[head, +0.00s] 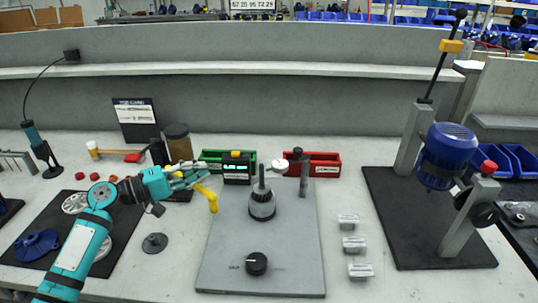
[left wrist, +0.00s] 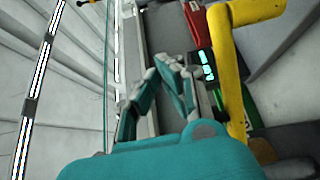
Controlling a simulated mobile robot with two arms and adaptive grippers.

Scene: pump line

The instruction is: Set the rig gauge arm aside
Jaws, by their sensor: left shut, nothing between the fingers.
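The rig is a grey plate (head: 290,270) on the bench with a dark stepped spindle (head: 262,203) in its middle. A post (head: 304,180) at the plate's back right carries a dark head and a small white round dial (head: 279,166); this looks like the gauge arm. A bent yellow bar (head: 208,196) sits at the plate's left edge, and it looms large in the left wrist view (left wrist: 231,75). My left gripper (head: 205,177) is shut and empty, close by the yellow bar; its fingers show in the left wrist view (left wrist: 172,75). Whether they touch is unclear.
A display box (head: 237,168), a green bin (head: 211,156) and a red bin (head: 325,164) stand behind the plate. Several small labelled blocks (head: 354,244) lie to its right. A blue-motored press (head: 447,155) stands further right. A dark disc (head: 155,243) lies left.

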